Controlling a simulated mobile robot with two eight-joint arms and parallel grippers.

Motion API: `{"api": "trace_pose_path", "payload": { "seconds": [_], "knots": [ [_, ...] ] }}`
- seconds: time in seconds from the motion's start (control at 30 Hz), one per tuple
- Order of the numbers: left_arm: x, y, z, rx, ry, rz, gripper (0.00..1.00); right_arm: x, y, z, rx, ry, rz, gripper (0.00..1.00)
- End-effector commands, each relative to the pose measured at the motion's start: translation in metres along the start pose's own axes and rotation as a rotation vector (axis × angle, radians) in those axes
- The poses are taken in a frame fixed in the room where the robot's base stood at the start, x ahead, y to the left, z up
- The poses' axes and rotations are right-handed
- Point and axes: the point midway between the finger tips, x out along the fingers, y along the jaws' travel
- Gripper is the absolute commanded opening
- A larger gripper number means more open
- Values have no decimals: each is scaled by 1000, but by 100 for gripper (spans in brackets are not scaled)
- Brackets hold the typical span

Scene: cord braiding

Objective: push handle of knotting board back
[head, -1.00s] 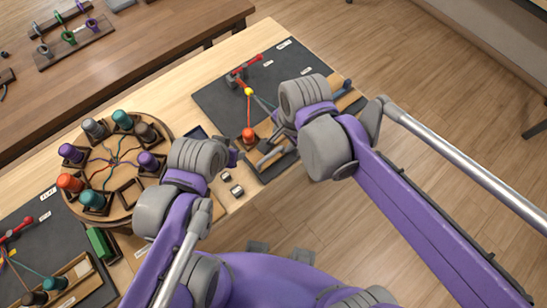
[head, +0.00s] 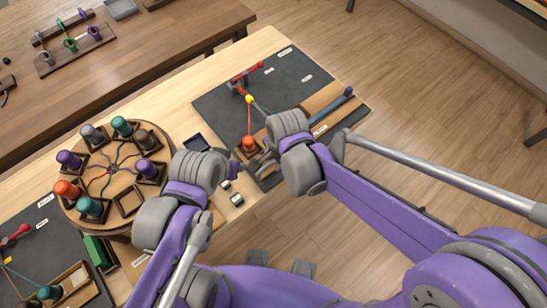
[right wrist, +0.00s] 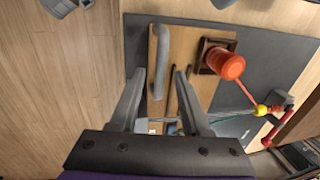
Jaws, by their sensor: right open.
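The dark knotting board (head: 215,105) lies on the light wooden table. A red lever-like handle (head: 245,76) is at its far side, with a yellow bead (head: 249,99) and an orange cord to a red bobbin (head: 249,143). In the right wrist view, the red handle (right wrist: 276,124) is at the right. My right gripper (right wrist: 160,78) is open; its fingers are on either side of a grey bar (right wrist: 162,50) on a wooden strip, with no clear contact. Its fingertips are largely hidden in the head view. My left gripper (head: 236,162) is near the board's front left; its jaws are unclear.
A round stand (head: 126,200) with several coloured bobbins is to the left. A second dark board (head: 30,230) with a red lever is at the lower left. A wooden tray (head: 318,108) with a blue tool edges the board. Floor is open to the right.

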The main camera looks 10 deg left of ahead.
Motion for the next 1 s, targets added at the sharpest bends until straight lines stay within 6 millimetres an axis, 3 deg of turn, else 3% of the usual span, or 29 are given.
{"api": "trace_pose_path", "payload": {
  "seconds": [0.17,0.43,1.0],
  "knots": [
    [0,0,0,0,0,0,50,0,0,0,0,0,0,47],
    [0,0,0,0,0,0,50,0,0,0,0,0,0,0],
    [0,0,0,0,0,0,50,-1,0,0,0,0,0,0]
  ]
}}
